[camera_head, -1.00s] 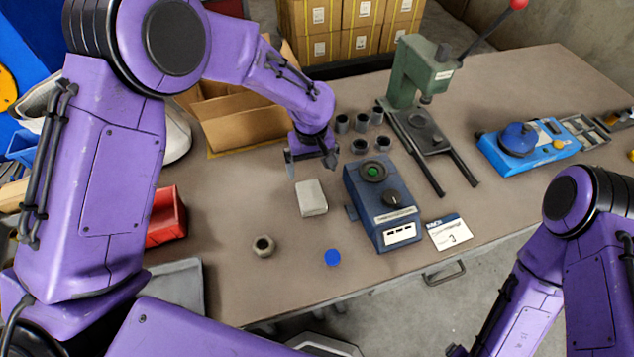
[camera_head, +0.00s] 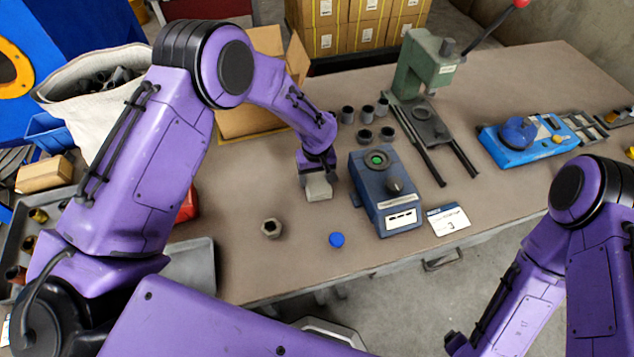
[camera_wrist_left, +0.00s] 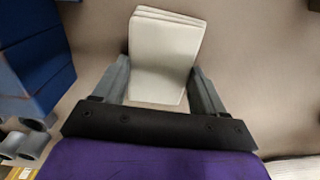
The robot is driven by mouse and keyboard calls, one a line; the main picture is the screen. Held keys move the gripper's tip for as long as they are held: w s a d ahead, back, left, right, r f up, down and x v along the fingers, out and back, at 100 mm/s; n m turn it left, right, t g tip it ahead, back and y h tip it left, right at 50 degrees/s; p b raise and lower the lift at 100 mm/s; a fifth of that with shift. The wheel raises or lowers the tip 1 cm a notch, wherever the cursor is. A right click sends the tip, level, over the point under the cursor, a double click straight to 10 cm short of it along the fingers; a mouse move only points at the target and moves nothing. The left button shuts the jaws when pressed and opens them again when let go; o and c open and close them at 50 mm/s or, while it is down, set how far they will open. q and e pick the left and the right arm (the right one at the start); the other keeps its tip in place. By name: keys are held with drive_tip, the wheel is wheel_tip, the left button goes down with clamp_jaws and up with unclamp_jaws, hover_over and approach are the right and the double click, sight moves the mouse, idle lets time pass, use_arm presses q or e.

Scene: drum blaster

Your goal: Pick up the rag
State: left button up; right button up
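The rag (camera_head: 318,188) is a folded, pale grey-white stack lying on the table, left of the blue device. In the left wrist view the rag (camera_wrist_left: 163,55) lies between the two grey fingers of my left gripper (camera_wrist_left: 163,85), with its far part reaching beyond the fingertips. The left gripper (camera_head: 317,172) is open around it, and a small gap shows beside the fingers. In the head view the gripper sits right over the rag and hides its back part. My right gripper (camera_head: 458,345) is only partly in view at the bottom, off the table's front edge.
The dark blue device (camera_head: 385,190) stands just right of the rag, and several dark cups (camera_head: 366,134) stand behind it. A nut-like part (camera_head: 271,228) and a blue cap (camera_head: 336,240) lie nearer the front edge. A cardboard box (camera_head: 250,118) is behind my left arm.

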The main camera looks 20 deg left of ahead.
sight(316, 180)
idle(0.3)
use_arm(q)
drive_tip(key=shift+w+r+b, duration=0.1)
drive_tip(key=shift+r+b, duration=0.2)
drive_tip(key=shift+b, duration=0.05)
drive_tip(key=r, duration=0.1)
drive_tip(key=s+r+b, duration=0.1)
drive_tip(key=r, duration=0.1)
drive_tip(key=shift+d+r, duration=0.15)
drive_tip(key=shift+r, duration=0.1)
drive_tip(key=s+r, duration=0.2)
drive_tip(key=s+d+r, duration=0.1)
drive_tip(key=r, duration=0.1)
drive_tip(key=shift+s+d+r+b, duration=0.15)
drive_tip(key=shift+s+r+b, duration=0.2)
drive_tip(key=s+d+r, duration=0.3)
drive_tip(key=s+r, duration=0.1)
drive_tip(key=s, duration=0.4)
drive_tip(key=shift+s+b, duration=0.35)
drive_tip(key=shift+b, duration=0.05)
